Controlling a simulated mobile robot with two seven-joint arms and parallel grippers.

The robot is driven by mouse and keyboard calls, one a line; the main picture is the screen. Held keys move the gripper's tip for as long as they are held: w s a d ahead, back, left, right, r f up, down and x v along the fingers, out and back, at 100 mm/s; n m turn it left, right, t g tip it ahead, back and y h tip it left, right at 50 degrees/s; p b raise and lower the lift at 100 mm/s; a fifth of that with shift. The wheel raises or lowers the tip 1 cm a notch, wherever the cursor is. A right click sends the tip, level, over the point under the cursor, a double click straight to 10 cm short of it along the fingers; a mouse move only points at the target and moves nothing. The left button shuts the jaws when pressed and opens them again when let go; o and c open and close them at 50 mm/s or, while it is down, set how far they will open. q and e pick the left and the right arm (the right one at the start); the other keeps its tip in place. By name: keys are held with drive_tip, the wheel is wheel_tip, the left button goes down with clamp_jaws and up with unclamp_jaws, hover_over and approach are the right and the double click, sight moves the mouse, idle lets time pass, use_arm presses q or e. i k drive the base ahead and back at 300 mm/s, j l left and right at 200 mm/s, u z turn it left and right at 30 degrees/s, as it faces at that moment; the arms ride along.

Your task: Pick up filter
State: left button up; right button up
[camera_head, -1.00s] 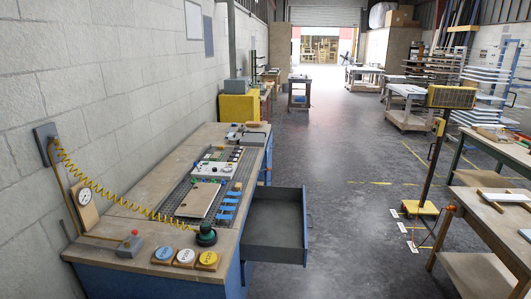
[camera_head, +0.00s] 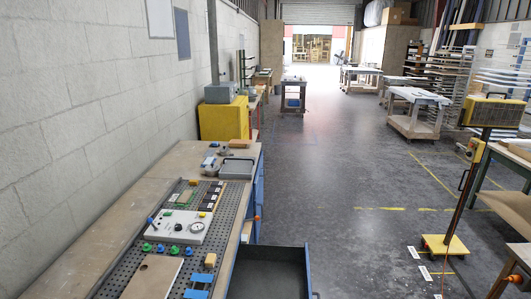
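I cannot tell which thing is the filter; nothing in view is clearly one. A long workbench (camera_head: 119,208) runs along the left wall. On its perforated mat (camera_head: 118,262) stands a pale control box (camera_head: 178,228) with a round gauge and a blue-handled lever. Several green and blue knobs sit along its near edge. Small grey parts (camera_head: 211,161) and a shallow grey tray (camera_head: 237,168) lie at the bench's far end. A dark drawer (camera_head: 268,268) stands open on the bench's right side, and its visible part looks empty. Neither gripper is in view.
A wooden board (camera_head: 153,279) and blue pieces (camera_head: 199,285) lie at the near end of the mat. A yellow cabinet (camera_head: 223,120) stands beyond the bench. A yellow-based post (camera_head: 446,244) stands at right. The floor (camera_head: 340,190) between is open, but the drawer juts into it.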

sight(233, 167)
drive_tip(key=i, duration=2.15)
drive_tip(key=i+u, duration=0.1)
drive_tip(key=i, duration=0.6)
drive_tip(key=i+l+u, duration=0.15)
drive_tip(key=i, duration=0.55)
drive_tip(key=i+l+u, duration=0.1)
drive_tip(key=i, duration=0.65)
drive_tip(key=i+j+u, duration=0.1)
drive_tip(key=i+u, duration=0.25)
drive_tip(key=i, duration=0.15)
drive_tip(key=i+u, duration=0.3)
drive_tip(key=i, duration=0.15)
drive_tip(key=l, duration=0.05)
